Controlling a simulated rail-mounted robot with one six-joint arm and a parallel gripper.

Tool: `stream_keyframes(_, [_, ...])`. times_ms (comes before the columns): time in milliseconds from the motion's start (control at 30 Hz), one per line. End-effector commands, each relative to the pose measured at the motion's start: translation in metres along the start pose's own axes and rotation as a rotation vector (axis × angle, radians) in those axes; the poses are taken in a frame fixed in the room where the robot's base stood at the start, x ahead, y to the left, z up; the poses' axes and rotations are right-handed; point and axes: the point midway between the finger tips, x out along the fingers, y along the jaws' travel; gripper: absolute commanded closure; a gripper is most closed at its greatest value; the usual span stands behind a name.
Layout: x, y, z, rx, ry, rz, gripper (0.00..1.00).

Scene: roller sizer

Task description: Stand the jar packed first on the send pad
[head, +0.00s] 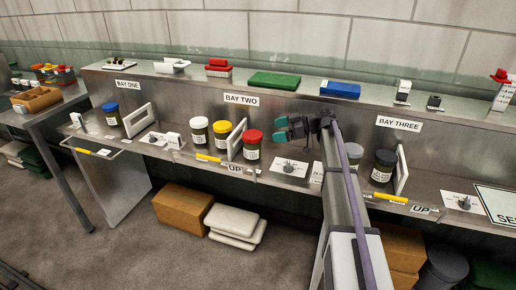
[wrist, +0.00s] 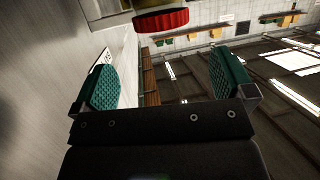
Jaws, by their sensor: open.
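Jars stand along the steel shelf in labelled bays. Bay one has a blue-lidded jar (head: 111,115). Which was packed first cannot be read. My gripper (head: 288,128) is open and empty, up and right of the red-lidded jar. A red lid (wrist: 161,20) shows beyond the teal fingers (wrist: 166,84) in the wrist view. A white sign starting "SE" (head: 497,203) is cut off at right.
White upright dividers (head: 140,120) stand between jars. Cards with small dark knobs (head: 290,167) lie along the shelf front. The upper ledge holds a green block (head: 274,81) and a blue tray (head: 340,90). Cardboard boxes (head: 182,208) and white sacks (head: 236,223) lie below.

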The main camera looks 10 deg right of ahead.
Motion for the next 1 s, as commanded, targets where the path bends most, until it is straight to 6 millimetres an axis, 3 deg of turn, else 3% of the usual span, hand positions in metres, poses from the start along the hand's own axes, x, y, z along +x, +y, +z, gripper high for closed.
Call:
stream_keyframes(300, [0.053,-0.001,0.003,0.002,-0.002,-0.002,0.0])
stream_keyframes(467, [0.058,-0.001,0.001,0.003,-0.002,-0.001,0.0])
stream_keyframes(733, [0.103,-0.001,0.003,0.003,-0.003,-0.003,0.0])
stream_keyframes(1000, [0.107,-0.001,0.0,0.004,-0.003,-0.001,0.03])
